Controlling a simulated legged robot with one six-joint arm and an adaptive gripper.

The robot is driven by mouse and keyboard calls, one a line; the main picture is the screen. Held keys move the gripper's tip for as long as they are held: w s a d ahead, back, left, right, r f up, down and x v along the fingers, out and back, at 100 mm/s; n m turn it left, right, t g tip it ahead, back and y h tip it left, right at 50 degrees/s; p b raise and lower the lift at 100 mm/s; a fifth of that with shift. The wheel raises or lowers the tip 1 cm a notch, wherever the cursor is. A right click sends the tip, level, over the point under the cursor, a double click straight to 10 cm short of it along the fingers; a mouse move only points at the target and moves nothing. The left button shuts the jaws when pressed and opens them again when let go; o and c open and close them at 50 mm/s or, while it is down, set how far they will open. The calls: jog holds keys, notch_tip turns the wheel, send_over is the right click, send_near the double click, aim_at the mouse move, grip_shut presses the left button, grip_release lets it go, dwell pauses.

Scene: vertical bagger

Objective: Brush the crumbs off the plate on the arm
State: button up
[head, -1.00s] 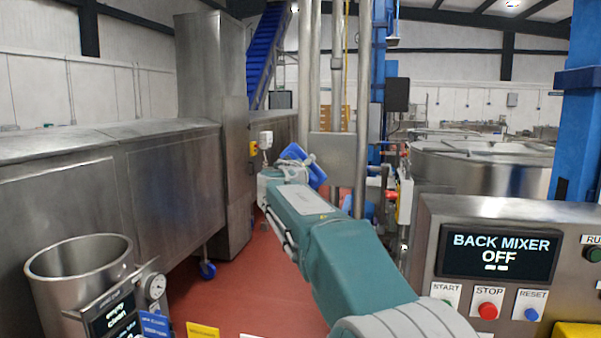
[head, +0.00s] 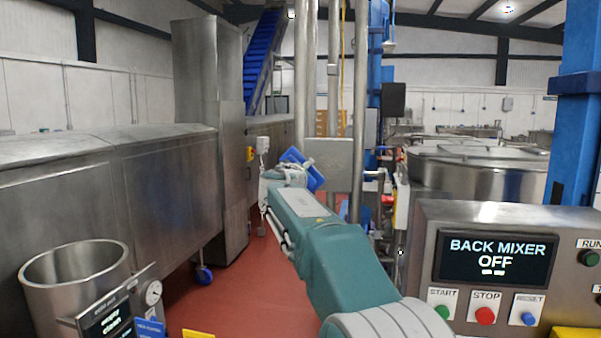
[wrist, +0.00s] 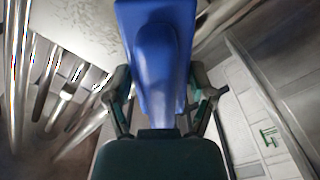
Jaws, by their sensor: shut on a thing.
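My gripper (wrist: 158,95) is shut on a blue tool (wrist: 155,45), whose smooth rounded handle and broad flat far part fill the middle of the wrist view. In the head view the blue tool (head: 314,178) shows beyond the end of my arm, and my gripper (head: 292,168) is small there. A grey metal plate (head: 334,158) stands by the upright pipes, just right of the tool. In the wrist view a pale speckled metal surface (wrist: 75,18) lies at the upper left; I cannot tell whether its specks are crumbs. The tool's working edge is out of view.
A long steel housing (head: 110,195) stands on the left, with a steel bin (head: 75,275) in front. A control panel (head: 500,215) reading "BACK MIXER OFF" is close on the right. Round steel vessels (head: 480,175) stand behind it. Red floor (head: 240,300) is open left of my arm.

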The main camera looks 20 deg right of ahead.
jog(key=shift+w+d, duration=0.3)
jog(key=shift+w, duration=0.15)
dwell(0.3)
